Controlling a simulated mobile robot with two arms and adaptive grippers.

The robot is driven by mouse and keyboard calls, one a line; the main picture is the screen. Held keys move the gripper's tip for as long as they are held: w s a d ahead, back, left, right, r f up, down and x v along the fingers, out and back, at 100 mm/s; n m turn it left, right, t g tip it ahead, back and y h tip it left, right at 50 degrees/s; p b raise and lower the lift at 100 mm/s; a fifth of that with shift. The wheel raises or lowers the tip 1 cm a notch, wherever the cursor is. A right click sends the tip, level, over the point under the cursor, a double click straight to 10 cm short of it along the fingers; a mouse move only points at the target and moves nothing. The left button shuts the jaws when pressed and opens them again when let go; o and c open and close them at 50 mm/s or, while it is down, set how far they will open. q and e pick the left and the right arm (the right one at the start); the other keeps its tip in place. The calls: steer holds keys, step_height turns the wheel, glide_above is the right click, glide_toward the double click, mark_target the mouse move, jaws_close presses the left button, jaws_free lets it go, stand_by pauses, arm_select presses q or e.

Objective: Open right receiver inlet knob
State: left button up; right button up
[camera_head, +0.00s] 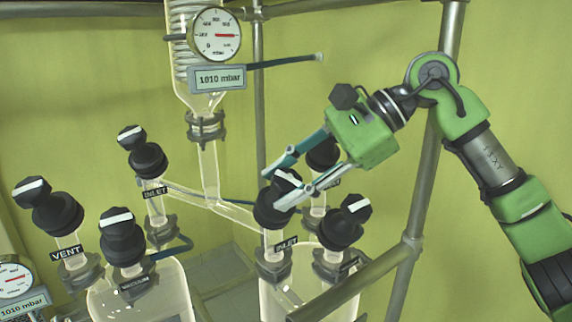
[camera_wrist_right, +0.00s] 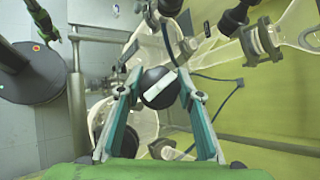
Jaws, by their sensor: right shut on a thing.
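The right receiver inlet knob (camera_head: 277,209) is black with a white stripe on its cap. It sits above a tag reading INLET (camera_head: 287,244) on the right glass receiver (camera_head: 297,285). My right gripper (camera_head: 279,190) comes in from the upper right and is shut on this knob, one finger on each side of its cap. In the right wrist view the knob (camera_wrist_right: 160,87) sits between the fingers of my right gripper (camera_wrist_right: 162,92), its white stripe slanted. The fingers partly hide the cap in the head view.
Another black knob (camera_head: 322,153) stands close behind the gripper, and one (camera_head: 342,222) stands close to its right. The left receiver (camera_head: 140,295) carries several similar knobs. A gauge (camera_head: 214,35) hangs above. A metal frame post (camera_head: 425,175) stands beside my right arm.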

steer(key=n+g+h+p, duration=0.1)
steer(key=n, duration=0.1)
steer(key=n+g+p, duration=0.1)
steer(key=n+p, duration=0.1)
steer(key=shift+r+h, duration=0.2)
steer(key=shift+h, duration=0.2)
steer(key=shift+f+n+g+h+p, duration=0.25)
steer(key=shift+n+h+p, duration=0.25)
steer(key=shift+n+p, duration=0.45)
steer(key=o, duration=1.1)
